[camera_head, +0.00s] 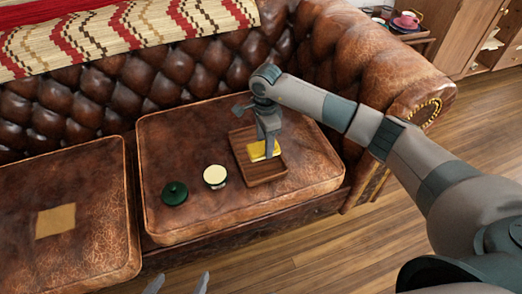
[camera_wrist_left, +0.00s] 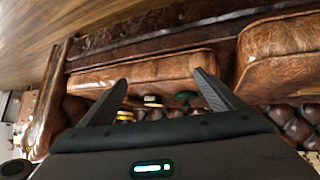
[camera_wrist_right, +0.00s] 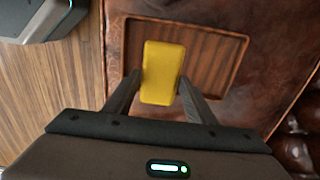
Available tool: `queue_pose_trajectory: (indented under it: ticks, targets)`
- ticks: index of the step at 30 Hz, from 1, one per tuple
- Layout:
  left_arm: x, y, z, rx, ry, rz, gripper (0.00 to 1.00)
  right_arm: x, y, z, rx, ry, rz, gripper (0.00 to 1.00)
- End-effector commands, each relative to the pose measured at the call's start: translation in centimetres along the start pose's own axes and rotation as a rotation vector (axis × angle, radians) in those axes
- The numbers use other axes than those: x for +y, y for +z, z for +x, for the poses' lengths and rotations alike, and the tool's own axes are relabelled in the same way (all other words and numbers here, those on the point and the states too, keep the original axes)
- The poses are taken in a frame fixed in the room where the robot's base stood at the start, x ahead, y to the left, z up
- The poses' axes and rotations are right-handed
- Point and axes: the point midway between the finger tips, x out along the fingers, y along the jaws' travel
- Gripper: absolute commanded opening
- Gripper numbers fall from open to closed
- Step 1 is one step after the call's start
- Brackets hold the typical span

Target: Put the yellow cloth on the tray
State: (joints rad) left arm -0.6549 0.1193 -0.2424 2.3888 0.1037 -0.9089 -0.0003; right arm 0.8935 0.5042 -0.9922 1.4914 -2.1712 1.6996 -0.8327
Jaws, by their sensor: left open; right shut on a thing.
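The yellow cloth (camera_head: 257,152) shows as a small flat yellow piece over the brown wooden tray (camera_head: 268,174), which lies on the right sofa cushion. My right gripper (camera_head: 269,154) points down over the tray and is shut on the cloth. In the right wrist view the cloth (camera_wrist_right: 163,68) sits between the fingertips and overlaps the tray (camera_wrist_right: 215,52); I cannot tell whether it touches the tray. My left gripper (camera_head: 180,283) is open and empty at the bottom edge of the head view, in front of the sofa. Its spread fingers show in the left wrist view (camera_wrist_left: 160,80).
A dark green round lidded object (camera_head: 175,192) and a cream-topped round object (camera_head: 215,175) stand on the cushion left of the tray. A tan square (camera_head: 55,221) lies on the left cushion. The sofa armrest (camera_head: 410,85) rises at the right. The cushion's front is clear.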

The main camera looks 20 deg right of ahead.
Motion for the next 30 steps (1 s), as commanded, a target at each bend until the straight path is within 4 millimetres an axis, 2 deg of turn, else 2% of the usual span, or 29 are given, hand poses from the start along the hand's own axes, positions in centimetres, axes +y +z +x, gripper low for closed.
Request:
queue_pose_trajectory:
  ticks: [6, 17, 25, 30]
  targets:
    - [0.1, -0.7, 0.2, 0.034, 0.001, 0.005, 0.86, -1.1, 0.9, 0.8, 0.000, -0.001, 0.001, 0.32]
    - [0.0, -0.8, 0.2, 0.036, 0.000, 0.006, 0.86, -1.1, 0.9, 1.1, 0.000, 0.000, 0.001, 0.32]
    - [0.1, -1.7, 0.4, 0.085, 0.001, 0.011, 0.86, -1.1, 0.9, 4.2, -0.001, 0.002, 0.001, 0.32]
    - [0.3, -2.3, 0.3, 0.109, 0.004, 0.013, 0.86, -1.1, 0.9, 4.9, 0.000, 0.000, 0.001, 0.32]
